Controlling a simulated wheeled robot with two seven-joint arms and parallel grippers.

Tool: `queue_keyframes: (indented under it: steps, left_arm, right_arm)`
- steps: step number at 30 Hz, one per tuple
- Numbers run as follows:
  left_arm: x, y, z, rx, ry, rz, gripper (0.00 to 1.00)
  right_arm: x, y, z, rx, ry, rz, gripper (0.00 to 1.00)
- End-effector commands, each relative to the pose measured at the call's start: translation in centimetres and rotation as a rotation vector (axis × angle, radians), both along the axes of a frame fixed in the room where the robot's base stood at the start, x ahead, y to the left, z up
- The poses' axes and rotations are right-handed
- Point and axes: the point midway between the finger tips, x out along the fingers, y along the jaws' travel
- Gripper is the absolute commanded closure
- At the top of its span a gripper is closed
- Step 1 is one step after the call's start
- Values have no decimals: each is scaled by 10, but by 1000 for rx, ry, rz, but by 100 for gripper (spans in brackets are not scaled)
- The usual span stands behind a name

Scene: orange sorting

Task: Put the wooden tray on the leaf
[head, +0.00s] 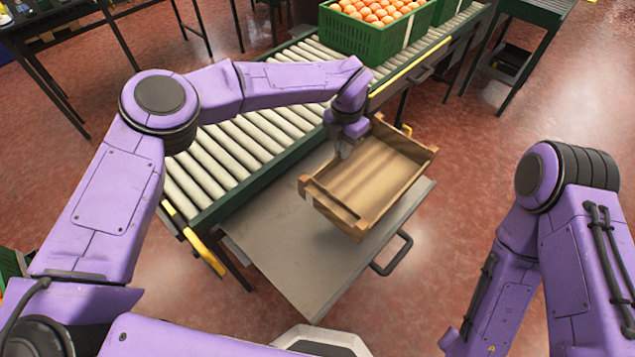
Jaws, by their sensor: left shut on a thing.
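The wooden tray (365,180) is a shallow, light brown slatted box, empty inside. It is over the right part of the leaf (290,255), a flat grey metal panel beside the roller conveyor, with a dark handle on its right edge. My left gripper (345,150) is shut on the wooden tray at its far left side wall. The tray looks a little tilted, with a shadow on the leaf below it; it seems raised, but I cannot tell whether any corner touches. My right arm is at the right, its gripper out of view.
The roller conveyor (235,145) runs along the leaf's far side, with a yellow rail (425,65). A green crate of oranges (365,35) stands on it at the back. Dark tables stand at top left and top right. The leaf's near left part is bare.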

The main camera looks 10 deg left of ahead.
Motion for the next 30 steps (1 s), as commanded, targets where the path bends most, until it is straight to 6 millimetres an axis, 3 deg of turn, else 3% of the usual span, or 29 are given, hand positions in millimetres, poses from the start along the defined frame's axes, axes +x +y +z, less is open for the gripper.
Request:
queue_keyframes:
  steps: [4,7,15,21,30]
  left_arm:
    - [-10,42,-19,-1,4,2,100]
    - [-13,56,-40,0,4,2,100]
    - [-19,83,-74,0,4,3,100]
    - [-18,83,-105,0,0,1,100]
    - [-18,83,-108,0,0,2,100]
  right_arm:
    - [0,0,9,0,0,0,57]
    - [0,0,10,0,0,0,57]
    - [0,0,15,0,0,0,57]
    - [0,0,14,0,0,0,57]
    - [0,0,11,0,0,0,57]
